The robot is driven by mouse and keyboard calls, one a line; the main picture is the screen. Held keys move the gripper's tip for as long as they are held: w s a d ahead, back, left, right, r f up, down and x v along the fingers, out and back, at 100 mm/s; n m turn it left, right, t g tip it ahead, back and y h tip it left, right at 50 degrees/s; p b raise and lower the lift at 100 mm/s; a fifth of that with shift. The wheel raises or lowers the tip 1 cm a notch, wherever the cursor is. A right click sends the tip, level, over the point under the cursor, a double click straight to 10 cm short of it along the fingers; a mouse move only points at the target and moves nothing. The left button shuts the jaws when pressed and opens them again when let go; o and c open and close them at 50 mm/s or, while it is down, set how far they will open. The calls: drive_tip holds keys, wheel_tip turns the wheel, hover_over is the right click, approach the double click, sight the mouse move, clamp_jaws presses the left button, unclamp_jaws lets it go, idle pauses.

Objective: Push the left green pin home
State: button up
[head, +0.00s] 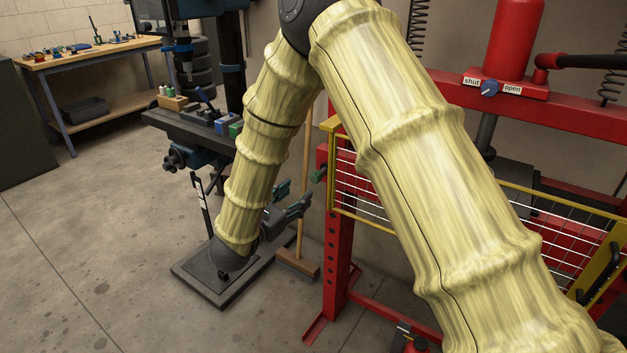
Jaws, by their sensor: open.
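A green pin (319,174) sticks out to the left from the red upright post (338,220) of the press frame, near its top. How deep it sits in the post cannot be told from here. My gripper (297,194) is open and empty, to the lower left of the pin. Its dark fingers point right and up, towards the post, with a gap between them and the pin. No second green pin can be made out; my arm covers much of the frame's middle.
A yellow-edged mesh guard (358,185) is on the red press. A broom (299,262) stands behind my gripper, left of the post. A drill press table (190,122) with small items is at the left. A workbench (90,52) stands farther back. The floor at left is clear.

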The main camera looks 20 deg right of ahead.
sight(313, 179)
drive_tip(key=x, duration=0.9)
drive_tip(key=shift+w+d, duration=0.1)
drive_tip(key=shift+d, duration=0.05)
clamp_jaws()
